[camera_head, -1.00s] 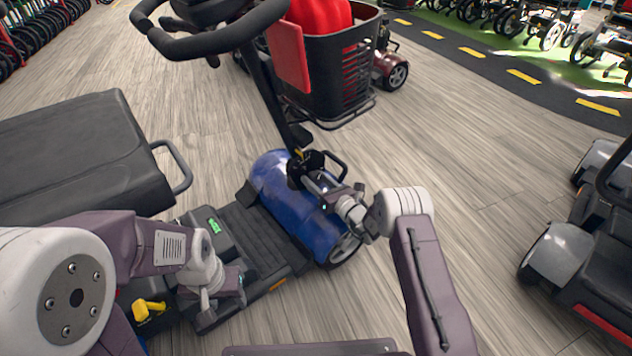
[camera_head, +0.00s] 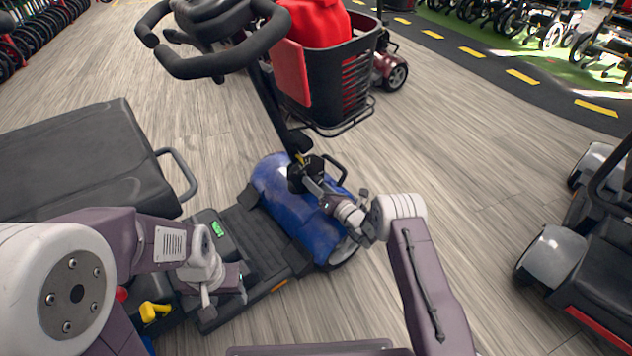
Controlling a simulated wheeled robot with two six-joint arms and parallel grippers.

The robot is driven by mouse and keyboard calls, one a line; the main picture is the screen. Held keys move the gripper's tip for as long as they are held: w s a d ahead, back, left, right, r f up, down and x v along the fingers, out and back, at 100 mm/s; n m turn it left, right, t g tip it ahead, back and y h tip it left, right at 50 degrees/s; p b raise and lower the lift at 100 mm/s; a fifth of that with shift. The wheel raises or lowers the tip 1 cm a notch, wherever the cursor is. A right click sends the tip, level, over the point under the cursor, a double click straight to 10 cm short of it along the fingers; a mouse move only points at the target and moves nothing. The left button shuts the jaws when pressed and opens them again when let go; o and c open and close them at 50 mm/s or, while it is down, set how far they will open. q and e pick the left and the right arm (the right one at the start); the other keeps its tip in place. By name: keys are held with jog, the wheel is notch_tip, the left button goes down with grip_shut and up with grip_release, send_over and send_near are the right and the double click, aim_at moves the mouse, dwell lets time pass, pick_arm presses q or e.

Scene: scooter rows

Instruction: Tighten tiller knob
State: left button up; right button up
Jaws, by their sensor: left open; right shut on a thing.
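The blue scooter (camera_head: 320,238) stands in front of me, with its tiller (camera_head: 268,98) rising to black handlebars (camera_head: 228,62) at the upper left. My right gripper (camera_head: 303,172) is at the foot of the tiller, just above the blue front cover. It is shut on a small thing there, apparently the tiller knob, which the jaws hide. My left gripper (camera_head: 232,284) is low over the scooter's footboard, away from the tiller. It is open, though its fingers are hard to make out.
A black basket (camera_head: 357,88) holding a red thing (camera_head: 316,20) hangs on the tiller's front. The scooter's dark seat (camera_head: 75,160) fills the left. Another scooter (camera_head: 600,270) stands at the right edge. Open wood floor (camera_head: 460,150) lies between.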

jog(key=shift+m+p, duration=0.4)
jog(key=shift+m, duration=0.5)
jog(key=shift+f, duration=0.1)
jog(key=o, duration=1.4)
jog(key=shift+c, duration=0.2)
